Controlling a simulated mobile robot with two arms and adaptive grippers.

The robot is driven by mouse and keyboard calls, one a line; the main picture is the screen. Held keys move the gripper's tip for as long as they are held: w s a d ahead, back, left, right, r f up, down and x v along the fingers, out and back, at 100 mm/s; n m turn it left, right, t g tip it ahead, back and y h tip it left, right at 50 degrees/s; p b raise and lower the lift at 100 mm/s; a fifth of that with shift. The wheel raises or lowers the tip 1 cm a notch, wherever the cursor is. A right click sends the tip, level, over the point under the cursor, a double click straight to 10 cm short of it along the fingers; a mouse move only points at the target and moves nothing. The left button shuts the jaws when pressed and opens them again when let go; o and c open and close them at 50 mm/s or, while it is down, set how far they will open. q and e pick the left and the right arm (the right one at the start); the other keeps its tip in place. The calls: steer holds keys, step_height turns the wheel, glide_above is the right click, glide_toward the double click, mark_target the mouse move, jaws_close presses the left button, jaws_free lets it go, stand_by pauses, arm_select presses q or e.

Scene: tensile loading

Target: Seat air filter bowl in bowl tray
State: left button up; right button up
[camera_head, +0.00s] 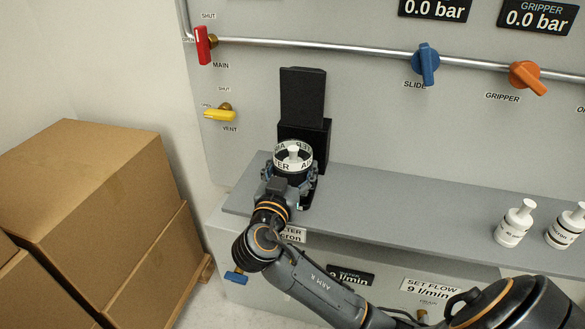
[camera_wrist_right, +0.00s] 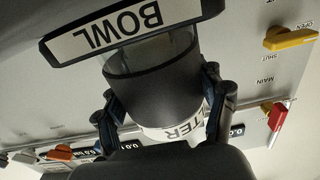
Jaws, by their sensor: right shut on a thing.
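The air filter bowl (camera_head: 293,160) is upright at the left end of the grey shelf, with a white lettered band and a white knob on top. My right gripper (camera_head: 288,182) is shut around its sides. In the right wrist view, which is upside down, the gripper (camera_wrist_right: 165,110) grips the bowl's dark collar (camera_wrist_right: 155,90). The clear lower part of the bowl ends behind a plate marked BOWL (camera_wrist_right: 122,28). The bowl tray is mostly hidden by the bowl and gripper, and I cannot tell whether the bowl rests in it. My left gripper is not in view.
A black holder with an upright black panel (camera_head: 303,98) stands just behind the bowl. Two white bottles (camera_head: 514,224) stand on the shelf (camera_head: 420,207) at right, with clear shelf between. Cardboard boxes (camera_head: 90,190) are stacked at left. Valves, including red MAIN (camera_head: 202,45), line the wall.

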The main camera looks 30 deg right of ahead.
steer(key=shift+f, duration=0.1)
steer(key=o, duration=1.3)
steer(key=shift+c, duration=0.2)
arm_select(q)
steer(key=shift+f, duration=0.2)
arm_select(e)
steer(key=shift+r, duration=0.3)
steer(key=v, duration=1.2)
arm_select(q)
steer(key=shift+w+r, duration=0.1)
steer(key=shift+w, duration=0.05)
arm_select(e)
steer(key=shift+f, duration=0.1)
